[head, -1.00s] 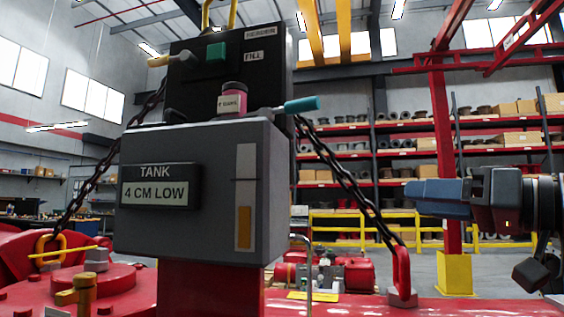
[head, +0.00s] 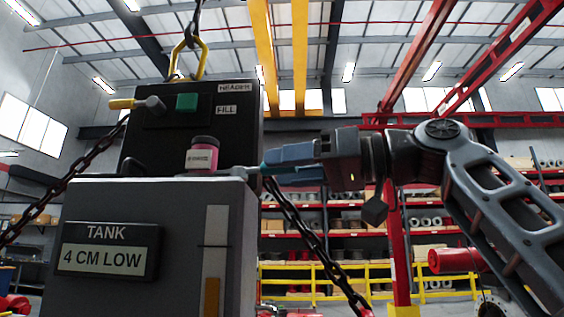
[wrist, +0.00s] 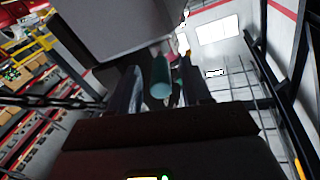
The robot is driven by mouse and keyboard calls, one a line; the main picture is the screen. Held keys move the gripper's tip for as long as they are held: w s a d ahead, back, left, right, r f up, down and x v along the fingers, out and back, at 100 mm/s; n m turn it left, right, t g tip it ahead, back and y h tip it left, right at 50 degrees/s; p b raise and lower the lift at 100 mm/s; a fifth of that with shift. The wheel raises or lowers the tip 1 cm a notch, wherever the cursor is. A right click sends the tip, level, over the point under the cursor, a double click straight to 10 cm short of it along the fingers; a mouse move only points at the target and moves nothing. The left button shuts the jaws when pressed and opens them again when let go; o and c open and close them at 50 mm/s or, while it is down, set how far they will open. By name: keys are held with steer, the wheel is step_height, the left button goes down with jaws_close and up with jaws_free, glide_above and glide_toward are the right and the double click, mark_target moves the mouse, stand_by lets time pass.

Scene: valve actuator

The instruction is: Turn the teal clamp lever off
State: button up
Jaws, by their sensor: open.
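The teal clamp lever (wrist: 161,77) shows in the wrist view, its round end toward the camera. It lies between the two dark fingers of my gripper (wrist: 164,90), which are open with the lever between them. In the head view my gripper (head: 272,166) has come in from the right, its blue fingers around the lever's outer end. The fingers hide most of the lever there. I cannot tell whether either finger touches it. The lever sticks out to the right above the grey tank box (head: 150,215), beside a pink bottle with a dark cap (head: 202,155).
A black panel (head: 190,130) with a green square button (head: 187,102) and a yellow-tipped lever (head: 124,104) stands behind the box. A dark chain (head: 305,237) hangs below my gripper. A display (head: 105,260) reads TANK 4 CM LOW.

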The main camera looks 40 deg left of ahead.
steer(key=shift+s+a, duration=0.15)
steer(key=shift+a, duration=0.4)
jaws_close()
stand_by(0.4)
